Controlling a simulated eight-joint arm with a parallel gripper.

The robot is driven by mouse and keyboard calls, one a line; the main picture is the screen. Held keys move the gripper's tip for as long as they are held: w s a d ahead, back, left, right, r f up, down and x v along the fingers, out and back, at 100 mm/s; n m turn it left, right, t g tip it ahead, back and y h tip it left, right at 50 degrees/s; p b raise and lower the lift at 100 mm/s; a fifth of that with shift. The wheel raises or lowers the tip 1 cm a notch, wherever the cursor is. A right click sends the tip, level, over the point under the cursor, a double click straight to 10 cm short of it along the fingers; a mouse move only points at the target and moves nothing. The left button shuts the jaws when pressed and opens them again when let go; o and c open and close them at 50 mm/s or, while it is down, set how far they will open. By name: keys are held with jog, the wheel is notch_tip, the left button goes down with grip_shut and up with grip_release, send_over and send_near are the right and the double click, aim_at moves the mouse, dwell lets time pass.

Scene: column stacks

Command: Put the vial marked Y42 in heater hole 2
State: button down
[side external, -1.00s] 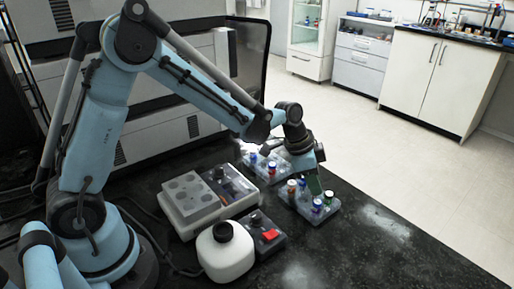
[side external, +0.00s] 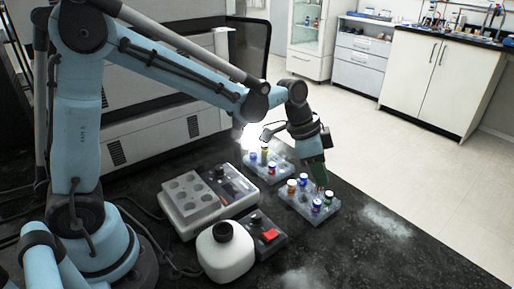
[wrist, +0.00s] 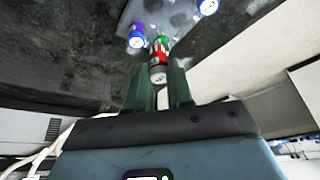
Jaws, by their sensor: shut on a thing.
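My gripper (side external: 318,181) is above the front rack; in the wrist view its two green fingers (wrist: 161,90) are closed on a vial with a red band and a pale top (wrist: 158,73). Its marking cannot be read. The front clear rack (side external: 301,209) holds several vials, among them an orange-capped one (side external: 291,187), a purple one (side external: 316,206) and a green one (side external: 328,198). The purple vial also shows in the wrist view (wrist: 137,37). The heater, a grey block with round holes (side external: 170,189) on a pale base, is left of the racks. Hole numbers are not legible.
A rear rack (side external: 282,175) with several vials stands behind the front one. A white bottle (side external: 226,258) and a dark box with a red switch (side external: 269,235) stand in front of the heater. The dark bench (side external: 390,255) is clear at the right.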

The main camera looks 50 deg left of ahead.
jog(key=s+d+r, duration=0.5)
jog(key=d, duration=0.1)
jog(key=s+a+r, duration=0.1)
jog(key=s+a, duration=0.2)
jog(key=a, duration=0.5)
jog(key=s+a, duration=0.4)
jog(key=a, duration=0.3)
jog(key=shift+s+a+f, duration=0.75)
jog(key=shift+s+a, duration=0.55)
jog(key=shift+s, duration=0.4)
jog(key=shift+s+a+f, duration=0.8)
jog(key=shift+s+a, duration=0.55)
jog(key=shift+s, duration=0.4)
jog(key=shift+s+a+f, duration=0.75)
jog(key=shift+s+a, duration=0.55)
jog(key=shift+s, duration=0.4)
jog(key=shift+f, duration=1.2)
jog(key=c, duration=0.6)
grip_release()
jog(key=shift+r, duration=0.15)
